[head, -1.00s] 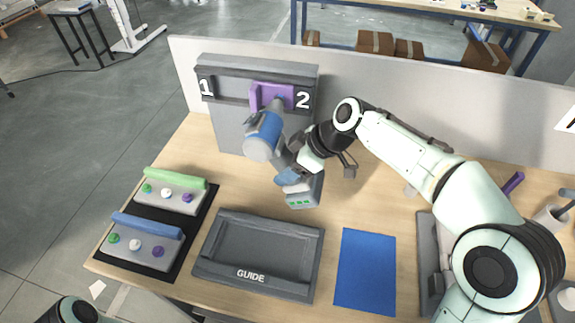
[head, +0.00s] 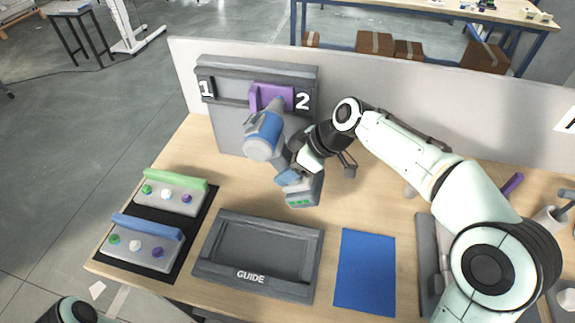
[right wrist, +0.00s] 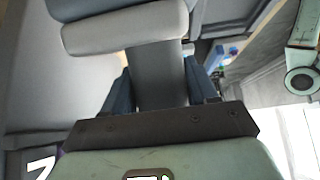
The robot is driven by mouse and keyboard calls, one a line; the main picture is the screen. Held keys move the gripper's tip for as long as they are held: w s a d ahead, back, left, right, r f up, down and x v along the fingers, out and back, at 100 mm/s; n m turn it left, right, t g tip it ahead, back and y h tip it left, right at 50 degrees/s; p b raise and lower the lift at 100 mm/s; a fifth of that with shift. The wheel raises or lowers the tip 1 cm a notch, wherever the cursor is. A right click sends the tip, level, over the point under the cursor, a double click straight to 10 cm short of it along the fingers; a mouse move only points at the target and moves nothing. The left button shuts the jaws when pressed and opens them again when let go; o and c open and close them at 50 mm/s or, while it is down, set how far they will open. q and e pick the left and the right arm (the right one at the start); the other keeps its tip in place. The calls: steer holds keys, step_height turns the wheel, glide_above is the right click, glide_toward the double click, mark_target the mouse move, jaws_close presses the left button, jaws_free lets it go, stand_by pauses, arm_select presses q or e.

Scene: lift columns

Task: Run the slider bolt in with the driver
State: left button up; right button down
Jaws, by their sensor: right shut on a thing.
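The purple slider (head: 275,97) sits in the track of the grey upright panel (head: 228,126), close to the "2" mark. The blue and grey driver (head: 264,133) points up at the slider. Its tip is at the purple piece, and I cannot tell whether it touches the bolt, which is hidden behind the driver's nose. My right gripper (head: 291,176) is shut on the driver's grip, above its grey battery base. In the right wrist view the grey driver grip (right wrist: 160,75) stands between the blue fingers. My left gripper is out of view; only a bit of that arm shows at the lower left.
A grey tray marked GUIDE (head: 251,287) lies at the front of the table. A blue mat (head: 365,272) is right of it. A black mat (head: 202,222) at left bears green and blue handled blocks with coloured knobs. A low white wall (head: 420,100) stands behind.

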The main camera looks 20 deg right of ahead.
steer(key=shift+w+d+r, duration=0.15)
steer(key=shift+w+d, duration=0.15)
steer(key=shift+w, duration=0.1)
stand_by(0.6)
stand_by(0.4)
steer(key=shift+w+d, duration=0.35)
steer(key=shift+w, duration=0.2)
stand_by(2.0)
steer(key=shift+s+a+b, duration=0.25)
steer(key=shift+s+b, duration=0.05)
steer(key=shift+b, duration=0.1)
steer(key=shift+s+a+b, duration=0.6)
steer(key=shift+s+b, duration=0.1)
steer(key=shift+s, duration=0.2)
steer(key=shift+s+a+b, duration=0.6)
steer(key=shift+s+b, duration=0.05)
steer(key=shift+s, duration=0.25)
